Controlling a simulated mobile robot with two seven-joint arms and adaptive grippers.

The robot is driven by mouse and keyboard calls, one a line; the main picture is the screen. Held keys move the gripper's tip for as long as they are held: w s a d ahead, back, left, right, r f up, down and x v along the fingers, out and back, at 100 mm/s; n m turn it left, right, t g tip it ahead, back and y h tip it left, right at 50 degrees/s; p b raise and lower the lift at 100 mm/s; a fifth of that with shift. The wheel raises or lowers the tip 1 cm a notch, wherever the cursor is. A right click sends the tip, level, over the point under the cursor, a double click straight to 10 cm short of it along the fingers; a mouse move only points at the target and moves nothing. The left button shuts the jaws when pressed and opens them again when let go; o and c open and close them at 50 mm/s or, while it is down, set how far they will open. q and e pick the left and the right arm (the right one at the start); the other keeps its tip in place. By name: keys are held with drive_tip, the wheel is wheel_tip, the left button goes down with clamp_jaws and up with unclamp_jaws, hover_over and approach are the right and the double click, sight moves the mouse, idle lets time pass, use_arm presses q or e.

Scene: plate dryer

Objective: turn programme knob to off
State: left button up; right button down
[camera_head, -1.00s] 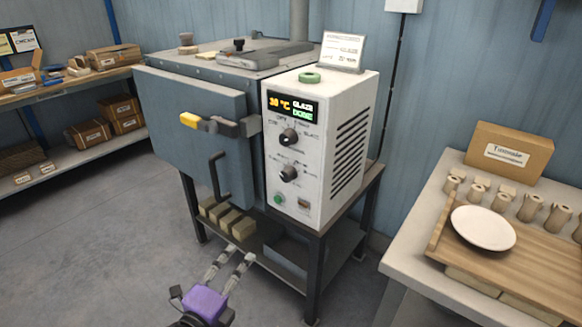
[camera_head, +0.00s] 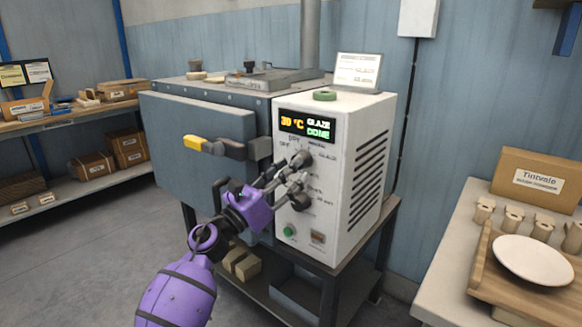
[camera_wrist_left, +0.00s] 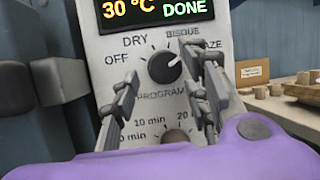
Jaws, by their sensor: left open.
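The black programme knob (camera_head: 301,159) is on the white control panel (camera_head: 355,120), under a display reading 30 °C, GLAZE, DONE. In the left wrist view the programme knob (camera_wrist_left: 163,67) has its white mark turned to the upper right, toward the GLAZE side; OFF is printed at its left. My left gripper (camera_head: 286,174) is open in front of the panel. In the left wrist view its fingers (camera_wrist_left: 169,80) stand apart, one on each side of the knob. I cannot tell whether they touch it. My right gripper is not in view.
A second knob (camera_head: 300,200), with minute marks, sits just below. The kiln door (camera_head: 195,150) with its yellow-tipped handle (camera_head: 200,143) is at the left of the panel. A green button (camera_head: 289,231) is lower down. A table with a white plate (camera_head: 533,260) stands at right.

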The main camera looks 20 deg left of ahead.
use_arm(q)
drive_tip(key=shift+x, duration=0.8)
drive_tip(key=c, duration=1)
